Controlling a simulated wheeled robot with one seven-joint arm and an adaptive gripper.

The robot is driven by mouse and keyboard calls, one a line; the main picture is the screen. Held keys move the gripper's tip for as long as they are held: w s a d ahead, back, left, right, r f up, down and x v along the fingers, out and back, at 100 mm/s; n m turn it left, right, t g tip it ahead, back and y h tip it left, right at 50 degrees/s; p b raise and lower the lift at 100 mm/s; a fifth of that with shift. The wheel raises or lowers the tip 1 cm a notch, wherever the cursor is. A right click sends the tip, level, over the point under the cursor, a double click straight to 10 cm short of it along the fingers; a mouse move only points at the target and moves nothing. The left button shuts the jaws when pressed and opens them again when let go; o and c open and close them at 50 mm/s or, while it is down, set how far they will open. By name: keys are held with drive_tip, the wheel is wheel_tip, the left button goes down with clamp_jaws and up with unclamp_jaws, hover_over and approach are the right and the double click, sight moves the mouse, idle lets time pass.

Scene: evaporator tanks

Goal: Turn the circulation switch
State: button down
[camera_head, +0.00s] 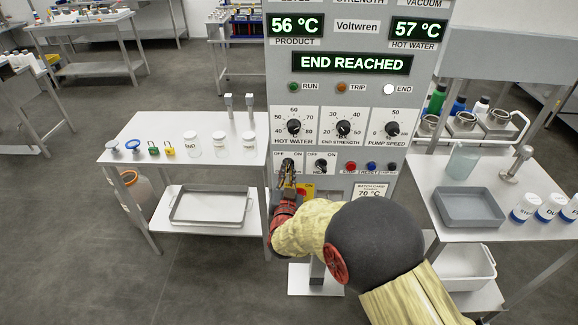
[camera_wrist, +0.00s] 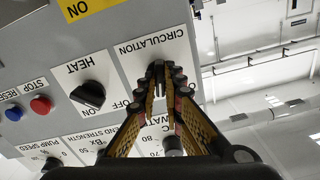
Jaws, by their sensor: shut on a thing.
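My gripper (camera_head: 289,169) is at the panel and shut on this switch. In the wrist view my gripper (camera_wrist: 165,76) has its two fingers converging on the switch from below. The black HEAT switch (camera_head: 320,166) is just to the right in the head view and clear of my fingers.
The panel display (camera_head: 352,64) reads END REACHED, and the white END lamp (camera_head: 389,89) looks lit. Red, blue and dark buttons (camera_head: 371,166) sit right of the switches. A table with jars (camera_head: 115,158) stands left; another with a grey tray (camera_head: 470,207) stands right.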

drive_tip(key=shift+f, duration=0.1)
drive_tip(key=shift+n, duration=1.1)
drive_tip(key=shift+p, duration=0.3)
drive_tip(key=shift+n, duration=1)
drive_tip(key=shift+n+p, duration=0.55)
drive_tip(key=shift+n, duration=0.45)
